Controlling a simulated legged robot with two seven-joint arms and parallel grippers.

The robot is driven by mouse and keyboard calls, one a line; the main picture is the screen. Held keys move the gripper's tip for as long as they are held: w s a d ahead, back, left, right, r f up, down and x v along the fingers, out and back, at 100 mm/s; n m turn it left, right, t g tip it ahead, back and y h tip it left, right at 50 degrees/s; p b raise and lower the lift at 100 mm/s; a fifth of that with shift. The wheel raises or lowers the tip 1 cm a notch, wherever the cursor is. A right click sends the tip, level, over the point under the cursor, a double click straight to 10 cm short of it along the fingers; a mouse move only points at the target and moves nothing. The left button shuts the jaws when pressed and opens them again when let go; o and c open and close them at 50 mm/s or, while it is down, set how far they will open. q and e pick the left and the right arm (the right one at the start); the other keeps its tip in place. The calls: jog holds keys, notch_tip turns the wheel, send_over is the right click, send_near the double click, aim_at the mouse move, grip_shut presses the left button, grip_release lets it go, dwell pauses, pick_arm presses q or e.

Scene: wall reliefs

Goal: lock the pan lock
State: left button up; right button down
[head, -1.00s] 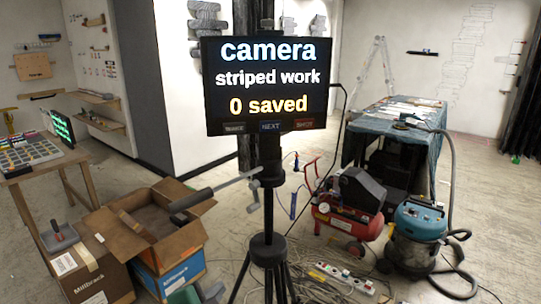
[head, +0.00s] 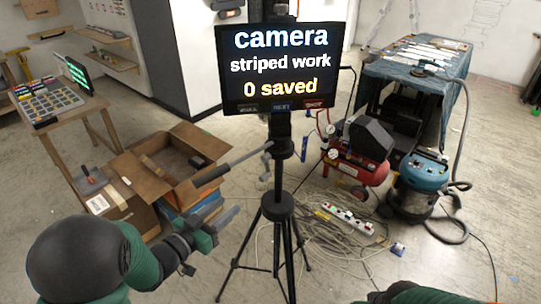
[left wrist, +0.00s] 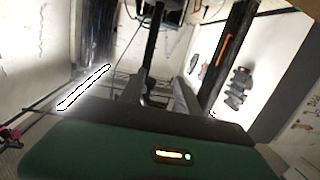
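A black tripod (head: 277,208) stands in the middle of the head view, carrying a camera screen (head: 280,70) that reads "camera, striped work, 0 saved". The pan lock is too small to make out clearly near that head. My left gripper (head: 219,211) is open and empty, low and left of the tripod column, below the handle. Its two fingers also show apart in the left wrist view (left wrist: 160,92). My right arm (head: 405,292) shows only at the bottom edge; its fingertips are hidden.
Open cardboard boxes (head: 165,163) stand left of the tripod, by a wooden table (head: 85,110). A red compressor (head: 358,165), a blue vacuum (head: 420,180) and a power strip (head: 345,217) with cables lie to the right. A cloth-covered table (head: 440,75) stands behind.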

aim_at(270, 173)
pick_arm(q)
jog(key=w+d+p, duration=0.1)
jog(key=w+d, duration=0.2)
jog(key=w, duration=0.1)
jog(key=w+d+r+h+p, duration=0.1)
jog(key=w+d+p, duration=0.1)
jog(key=w+d, duration=0.2)
jog(key=w+d+r+m+h+p, duration=0.1)
jog(key=w+d, duration=0.3)
jog(key=shift+w+d+r, duration=0.15)
jog(key=shift+d+r, duration=0.1)
jog(key=shift+w, duration=0.1)
pick_arm(e)
jog(key=v, duration=0.2)
jog(key=w+v, duration=0.1)
jog(key=v, duration=0.2)
jog(key=shift+d+r, duration=0.1)
